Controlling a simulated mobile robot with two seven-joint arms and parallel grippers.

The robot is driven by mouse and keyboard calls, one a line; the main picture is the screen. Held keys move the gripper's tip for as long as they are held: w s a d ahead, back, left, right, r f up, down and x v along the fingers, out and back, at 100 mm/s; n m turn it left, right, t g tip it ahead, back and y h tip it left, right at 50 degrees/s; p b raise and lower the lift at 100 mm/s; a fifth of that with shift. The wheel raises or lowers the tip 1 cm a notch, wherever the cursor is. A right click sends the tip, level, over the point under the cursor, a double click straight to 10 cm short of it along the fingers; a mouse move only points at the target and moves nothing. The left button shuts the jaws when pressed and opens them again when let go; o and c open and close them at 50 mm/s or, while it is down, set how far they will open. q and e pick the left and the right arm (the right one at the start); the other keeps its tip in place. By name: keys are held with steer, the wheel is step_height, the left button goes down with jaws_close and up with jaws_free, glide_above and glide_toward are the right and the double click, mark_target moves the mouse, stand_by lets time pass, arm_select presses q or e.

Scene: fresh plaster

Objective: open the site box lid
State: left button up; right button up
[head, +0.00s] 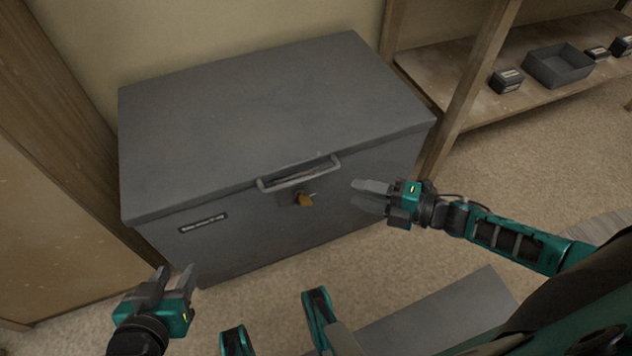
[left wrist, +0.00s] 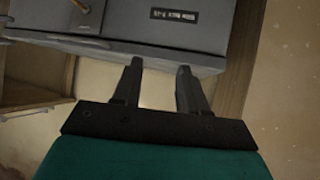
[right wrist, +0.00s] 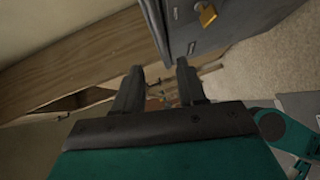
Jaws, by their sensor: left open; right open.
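The grey site box (head: 290,232) stands on the floor against the wall, with its flat lid (head: 265,115) shut. A light grey bar handle (head: 300,174) is on the lid's front edge. My right gripper (head: 357,196) is open and empty, in front of the box, to the right of the handle and padlock. My left gripper (head: 177,272) is open and empty, low before the box's left front corner.
A dark label plate (head: 203,223) is on the box's front left. Wooden panelling (head: 60,190) stands close on the left. A wooden shelf (head: 470,103) on the right holds an open grey tray (head: 558,68) and small dark boxes.

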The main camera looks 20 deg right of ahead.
steer(key=b+x, duration=0.3)
steer(key=x, duration=1)
steer(key=shift+s, duration=0.1)
steer(key=shift+c, duration=0.3)
steer(key=shift+d, duration=0.1)
jaws_close()
